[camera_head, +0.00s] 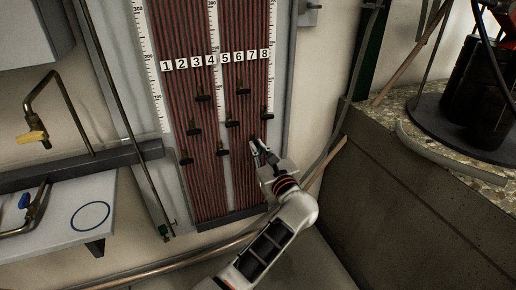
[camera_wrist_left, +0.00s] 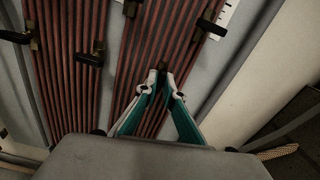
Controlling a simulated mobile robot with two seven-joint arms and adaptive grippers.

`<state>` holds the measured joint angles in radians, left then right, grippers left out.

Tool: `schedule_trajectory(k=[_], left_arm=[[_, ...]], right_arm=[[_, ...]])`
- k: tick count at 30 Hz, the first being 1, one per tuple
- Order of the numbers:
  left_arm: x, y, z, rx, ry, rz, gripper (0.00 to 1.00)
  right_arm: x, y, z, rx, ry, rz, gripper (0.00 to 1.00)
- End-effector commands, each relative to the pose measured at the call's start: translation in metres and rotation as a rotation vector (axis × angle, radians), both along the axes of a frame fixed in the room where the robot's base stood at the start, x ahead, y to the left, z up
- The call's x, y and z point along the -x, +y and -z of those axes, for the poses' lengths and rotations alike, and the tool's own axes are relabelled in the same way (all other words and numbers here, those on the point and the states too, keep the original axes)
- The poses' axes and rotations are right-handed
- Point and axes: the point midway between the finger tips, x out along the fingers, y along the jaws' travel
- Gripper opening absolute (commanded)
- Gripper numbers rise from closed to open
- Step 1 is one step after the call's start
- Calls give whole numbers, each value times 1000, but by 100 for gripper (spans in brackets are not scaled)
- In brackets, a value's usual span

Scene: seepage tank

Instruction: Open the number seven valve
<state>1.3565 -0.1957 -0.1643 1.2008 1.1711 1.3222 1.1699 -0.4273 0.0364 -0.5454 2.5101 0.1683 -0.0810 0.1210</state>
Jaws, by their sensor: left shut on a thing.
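A board of red-and-dark vertical tubes (camera_head: 180,40) carries a row of number labels, 1 to 8 (camera_head: 216,59). Several small black valves sit at staggered heights below it. My left gripper (camera_head: 256,143) is at the lower right of the board, below label 7 (camera_head: 252,55). In the left wrist view its two teal-and-white fingers (camera_wrist_left: 163,84) converge on a small dark valve, mostly hidden between the tips. This looks like the number seven valve. The handle's angle cannot be made out. Another black valve (camera_head: 266,114) is just above and right. My right gripper is not in view.
Other black valves (camera_head: 221,151) stand close on the left. A concrete ledge (camera_head: 420,190) with dark containers (camera_head: 480,95) is at the right. A shelf with a blue ring (camera_head: 90,216) and bent brass pipes (camera_head: 35,115) are at the left.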

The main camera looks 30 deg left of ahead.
Motion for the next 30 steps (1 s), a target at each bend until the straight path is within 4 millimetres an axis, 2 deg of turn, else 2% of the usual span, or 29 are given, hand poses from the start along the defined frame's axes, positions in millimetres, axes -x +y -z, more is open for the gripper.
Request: schedule_trajectory(k=[24,25,26,30], left_arm=[[0,0,-1,1,-2,0,0],[0,0,-1,1,-2,0,15],[0,0,-1,1,-2,0,23],[0,0,-1,1,-1,0,23]], right_arm=[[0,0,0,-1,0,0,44],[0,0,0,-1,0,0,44],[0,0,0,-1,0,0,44],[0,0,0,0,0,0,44]])
